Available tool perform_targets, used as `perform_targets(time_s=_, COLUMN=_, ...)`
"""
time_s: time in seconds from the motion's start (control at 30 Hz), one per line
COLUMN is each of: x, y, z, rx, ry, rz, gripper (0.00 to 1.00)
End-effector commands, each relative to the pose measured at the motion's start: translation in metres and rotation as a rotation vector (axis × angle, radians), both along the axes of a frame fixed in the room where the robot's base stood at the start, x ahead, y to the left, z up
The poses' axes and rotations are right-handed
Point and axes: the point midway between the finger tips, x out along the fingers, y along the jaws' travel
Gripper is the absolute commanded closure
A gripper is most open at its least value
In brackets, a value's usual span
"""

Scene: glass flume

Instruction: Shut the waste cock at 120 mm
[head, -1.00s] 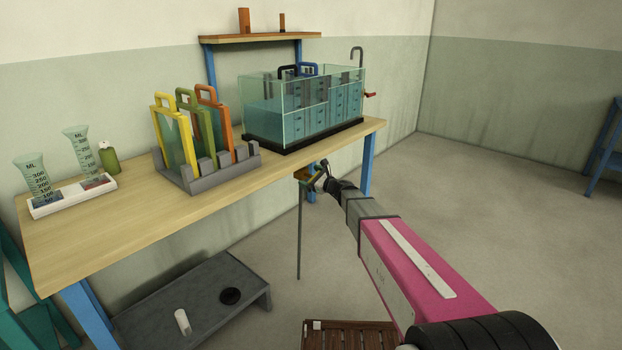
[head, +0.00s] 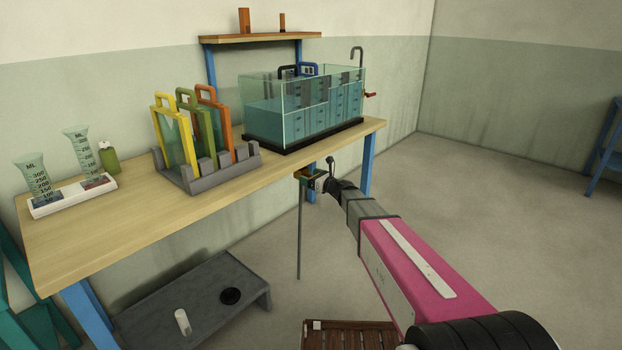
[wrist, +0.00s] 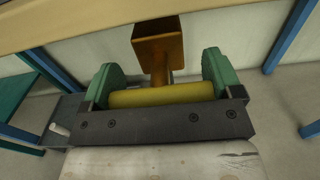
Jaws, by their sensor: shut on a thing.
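The waste cock (head: 301,173) is a small brass-brown body below the table's front edge, under the glass flume (head: 300,115). A thin grey pipe (head: 299,235) hangs down from it. In the wrist view the brown body (wrist: 160,45) sits just beyond a yellow handle bar (wrist: 165,95). My gripper (wrist: 160,92) is shut on this bar, with a green pad at each end of it. In the head view my gripper (head: 316,180) is at the cock, small and partly hidden by my wrist. Teal water stands in the flume. I cannot read its level.
The wooden table (head: 90,237) is just above my gripper, with a blue leg (head: 366,170) behind. A grey rack (head: 210,175) holds yellow, green and orange framed gates. Two measuring beakers stand at left. A low grey platform (head: 195,290) is below.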

Motion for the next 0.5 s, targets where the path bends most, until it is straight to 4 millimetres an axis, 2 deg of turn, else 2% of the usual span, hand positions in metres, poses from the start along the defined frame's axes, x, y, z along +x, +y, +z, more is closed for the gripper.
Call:
perform_targets(time_s=0.3, x=-0.0004, y=-0.0001, z=-0.0001, rx=0.009, ry=0.011, rz=0.001, gripper=0.39)
perform_targets(time_s=0.33, x=-0.0006, y=-0.0001, z=-0.0001, rx=0.009, ry=0.011, rz=0.001, gripper=0.12)
perform_targets(time_s=0.37, x=-0.0005, y=-0.0001, z=-0.0001, rx=0.009, ry=0.011, rz=0.001, gripper=0.02)
perform_targets(time_s=0.5, x=-0.0004, y=-0.0001, z=-0.0001, rx=0.008, ry=0.01, rz=0.001, gripper=0.0)
